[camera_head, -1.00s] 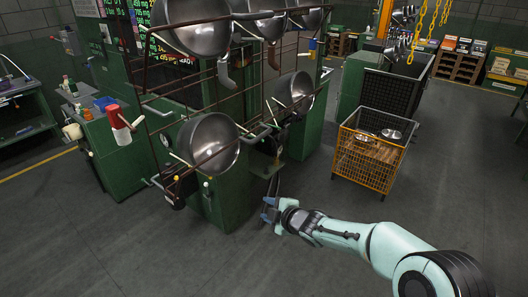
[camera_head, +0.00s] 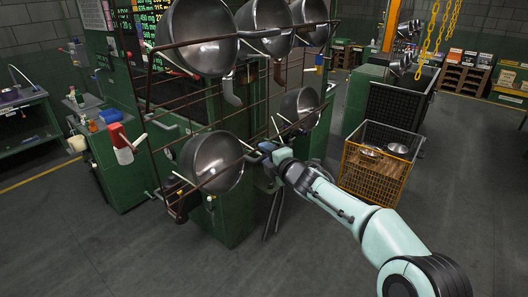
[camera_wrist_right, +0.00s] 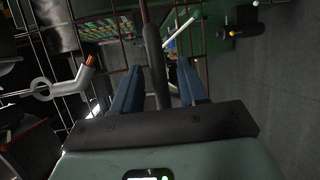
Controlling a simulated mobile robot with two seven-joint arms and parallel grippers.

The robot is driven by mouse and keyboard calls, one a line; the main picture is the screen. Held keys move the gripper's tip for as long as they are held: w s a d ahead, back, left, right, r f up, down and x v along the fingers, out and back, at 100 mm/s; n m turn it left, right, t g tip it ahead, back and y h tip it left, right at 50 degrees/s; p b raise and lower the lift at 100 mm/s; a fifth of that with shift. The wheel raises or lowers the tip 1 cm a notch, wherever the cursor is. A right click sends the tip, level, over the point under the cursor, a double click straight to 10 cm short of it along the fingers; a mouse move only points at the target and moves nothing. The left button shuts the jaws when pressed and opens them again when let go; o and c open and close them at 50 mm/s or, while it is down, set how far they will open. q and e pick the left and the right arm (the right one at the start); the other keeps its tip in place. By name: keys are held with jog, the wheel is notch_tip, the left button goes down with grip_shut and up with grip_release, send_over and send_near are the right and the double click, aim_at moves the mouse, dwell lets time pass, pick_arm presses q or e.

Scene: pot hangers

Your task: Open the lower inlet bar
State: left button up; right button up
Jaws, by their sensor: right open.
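My right gripper (camera_head: 264,152) is beside the lower part of the pot rack, just right of the lower left pot (camera_head: 212,160). In the right wrist view the two blue fingers of this gripper (camera_wrist_right: 158,78) are open. A dark bar with a thicker sleeve (camera_wrist_right: 156,62) runs between or just beyond them; I cannot tell if either finger touches it. I cannot tell for certain whether it is the lower inlet bar. In the head view the gripper and wrist hide that spot. My left gripper is not in view.
The brown wire rack (camera_head: 152,100) holds several steel pots. A pale rod (camera_wrist_right: 180,35) and a grey hook with a ring (camera_wrist_right: 62,85) are close to the gripper. An orange wire crate (camera_head: 374,185) stands to the right. The floor in front is clear.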

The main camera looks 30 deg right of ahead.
jog(key=shift+w+f, duration=0.2)
jog(key=shift+w, duration=0.95)
